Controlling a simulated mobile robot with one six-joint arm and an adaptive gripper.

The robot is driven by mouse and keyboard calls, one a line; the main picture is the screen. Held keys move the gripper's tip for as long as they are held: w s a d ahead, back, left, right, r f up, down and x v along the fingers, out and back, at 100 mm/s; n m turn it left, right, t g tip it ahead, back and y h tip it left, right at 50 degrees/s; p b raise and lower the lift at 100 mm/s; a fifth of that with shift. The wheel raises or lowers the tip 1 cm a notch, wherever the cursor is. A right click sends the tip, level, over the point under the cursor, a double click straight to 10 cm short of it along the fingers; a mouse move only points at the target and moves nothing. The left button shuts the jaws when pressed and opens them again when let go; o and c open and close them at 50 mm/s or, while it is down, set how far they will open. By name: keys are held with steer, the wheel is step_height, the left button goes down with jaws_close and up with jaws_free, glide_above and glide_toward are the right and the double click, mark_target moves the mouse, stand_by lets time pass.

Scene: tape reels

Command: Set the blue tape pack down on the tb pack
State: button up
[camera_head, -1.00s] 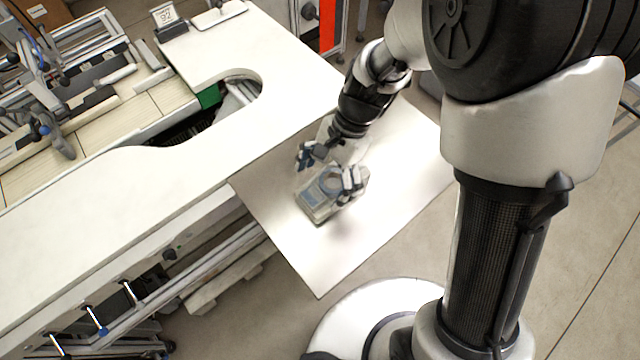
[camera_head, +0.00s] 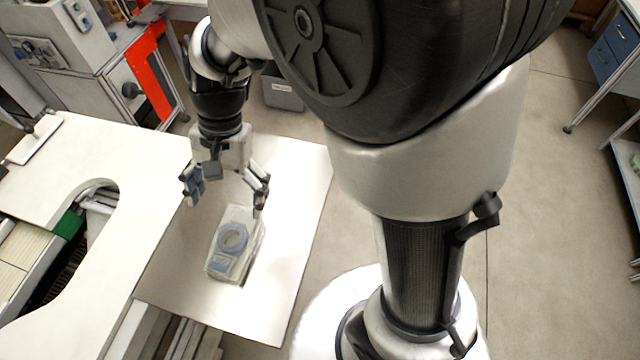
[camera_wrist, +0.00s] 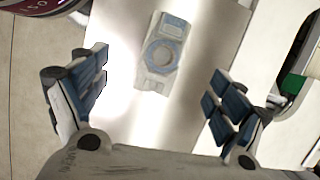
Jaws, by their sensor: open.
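The blue tape pack (camera_head: 231,239), a clear pack with a blue ring in it, lies on a stack on the white side table (camera_head: 290,215). A pale layer below it, probably the tb pack (camera_head: 243,277), shows only at its edge. The blue tape pack also shows in the wrist view (camera_wrist: 163,54), flat and apart from the fingers. My gripper (camera_head: 227,194) is open and empty, above and behind the pack in the head view. Its blue-padded fingers stand wide apart in the wrist view (camera_wrist: 158,100).
A white worktop (camera_head: 110,170) with a curved cut-out lies left of the side table. A grey bin (camera_head: 283,94) stands on the floor behind. The side table is bare around the stack. My own column and base stand close at the right.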

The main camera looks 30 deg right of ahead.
steer(key=s+d+r+n+t+h, duration=0.1)
steer(key=s+d+r+n+t, duration=0.2)
steer(key=s+d+r, duration=0.2)
steer(key=s+d+r+n+t+h, duration=0.1)
steer(key=s+d+r+n+t, duration=0.2)
steer(key=s+d+r, duration=0.2)
steer(key=s+d, duration=0.2)
steer(key=d, duration=0.2)
steer(key=shift+d+r+n+t+h, duration=0.25)
steer(key=shift+d+n+t+h, duration=0.05)
steer(key=shift+d+n+t, duration=0.1)
steer(key=shift+f, duration=0.1)
step_height(320, 180, down, 4)
steer(key=b, duration=0.4)
steer(key=shift+f, duration=0.1)
